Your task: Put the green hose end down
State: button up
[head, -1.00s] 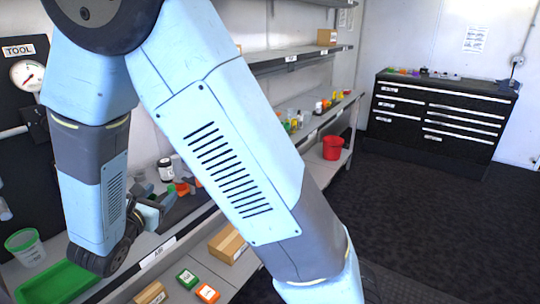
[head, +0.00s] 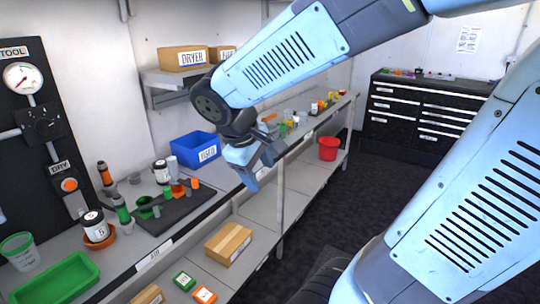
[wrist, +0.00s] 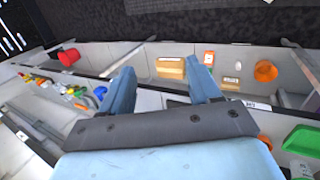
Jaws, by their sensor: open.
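A dark fitting with a green band (head: 122,211), which looks like the green hose end, stands slightly tilted on the bench between the white jar and the dark mat. Another green piece (head: 147,207) lies on the dark mat; I cannot tell whether it is part of the hose. My gripper (head: 262,168) is open, in the air over the bench's front edge, right of the blue bin and well apart from both green pieces. In the wrist view, my gripper (wrist: 162,82) has its fingers spread with nothing between them.
A blue bin (head: 195,150) stands at the back of the bench. The dark mat (head: 180,208) holds orange and green parts. A green tray (head: 55,282) and jar (head: 96,227) are at left. A cardboard box (head: 228,244) sits on the lower shelf; a red bucket (head: 328,149) is farther right.

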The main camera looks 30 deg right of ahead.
jog(key=s+r+m+t+y, duration=0.3)
jog(key=s+r+m+y, duration=0.1)
jog(key=s+r+m, duration=0.1)
jog(key=shift+r+m, duration=0.35)
jog(key=shift+m, duration=0.15)
jog(key=shift+s+r+t, duration=0.15)
jog(key=shift+s+t, duration=0.05)
jog(key=shift+t, duration=0.1)
jog(key=shift+c, duration=0.5)
jog(key=shift+r, duration=0.1)
jog(key=shift+c, duration=1.3)
